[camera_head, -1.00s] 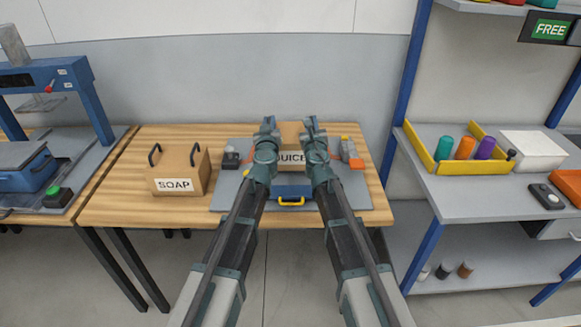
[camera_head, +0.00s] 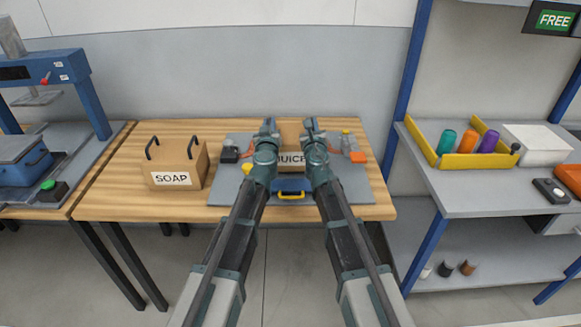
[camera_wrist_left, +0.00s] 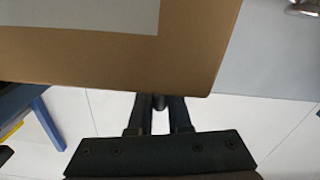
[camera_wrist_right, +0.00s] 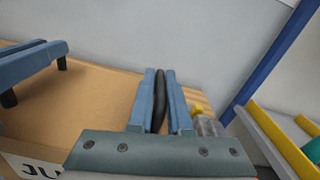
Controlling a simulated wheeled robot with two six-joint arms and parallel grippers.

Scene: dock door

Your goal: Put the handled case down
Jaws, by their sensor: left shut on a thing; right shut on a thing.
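The handled case, a brown cardboard box with a "JUICE" label (camera_head: 291,158), is between my two grippers in the head view. My left gripper (camera_head: 268,126) and right gripper (camera_head: 312,126) are shut at its two sides. In the right wrist view, my fingers (camera_wrist_right: 161,80) close on a black handle, and the case top (camera_wrist_right: 100,105) lies below. In the left wrist view, the case (camera_wrist_left: 110,62) fills the upper part, and my fingers (camera_wrist_left: 160,104) are shut at its edge. My arms hide part of the case; whether its underside touches anything cannot be told.
A grey mat (camera_head: 345,195) lies on the wooden table, with a blue item with a yellow handle (camera_head: 291,194) and small items at its sides. A "SOAP" case (camera_head: 178,166) stands left. A shelf unit (camera_head: 500,190) with a yellow bin stands right.

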